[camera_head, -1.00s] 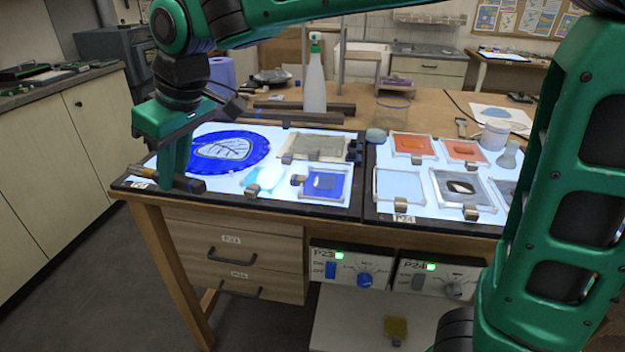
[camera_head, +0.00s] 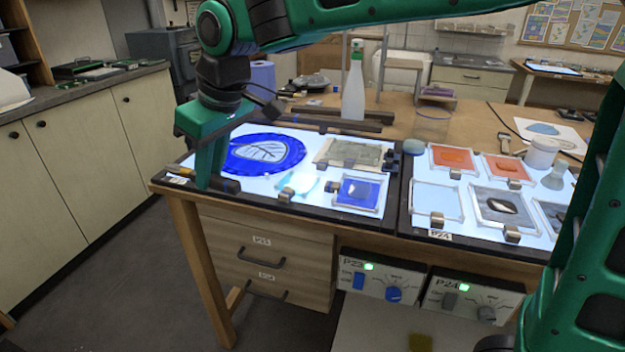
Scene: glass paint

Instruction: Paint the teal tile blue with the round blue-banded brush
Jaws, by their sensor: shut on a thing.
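My gripper (camera_head: 207,180) is at the left end of the lit table, its fingers pointing down. It is shut on a brush-like tool lying level, with a yellow-brown end (camera_head: 180,171) on the left and a dark thick end (camera_head: 226,186) on the right. The fingers hide its middle, and no blue band can be made out. A pale cyan patch (camera_head: 300,183) lies on the left light panel, right of my gripper; I cannot tell whether it is the teal tile. A framed blue tile (camera_head: 362,193) lies right of it.
A round blue glass (camera_head: 245,160) with a leaf design lies just beside my gripper. A grey tile (camera_head: 350,153) and a spray bottle (camera_head: 353,95) are behind. The right panel holds orange tiles (camera_head: 453,158), a pale blue tile (camera_head: 437,200) and grey ones. A clear jar (camera_head: 430,124) stands behind.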

